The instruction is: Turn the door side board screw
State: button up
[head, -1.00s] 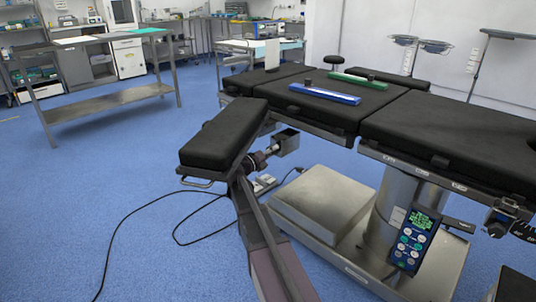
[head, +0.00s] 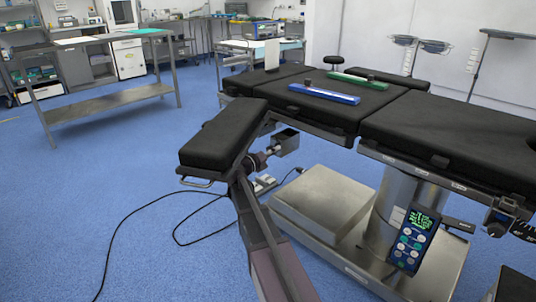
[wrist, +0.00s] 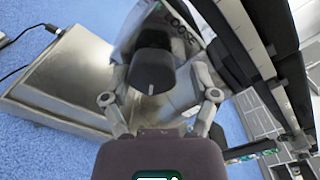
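A black round knob, which looks like the board screw (wrist: 152,70), sits between the fingers in the wrist view, a little beyond them. My gripper (wrist: 160,97) is open, with one grey finger on each side of the knob. I see clear gaps and cannot tell any contact. In the head view the padded black side board (head: 222,135) slopes down at the near left end of the operating table (head: 430,160). A dark joint (head: 253,163) shows under the board. I cannot clearly make out my gripper in the head view.
The metal table base (head: 318,203) stands on the floor below; it also fills the left of the wrist view (wrist: 65,85). A hand control (head: 413,240) hangs at the table's near side. A black cable (head: 125,222) lies on the blue floor. Open floor lies left.

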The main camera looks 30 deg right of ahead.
jog(key=shift+w, duration=0.15)
jog(key=shift+a, duration=0.2)
jog(key=shift+a, duration=0.2)
jog(key=v, duration=1.1)
jog(key=shift+s+a, duration=0.15)
jog(key=shift+s, duration=0.15)
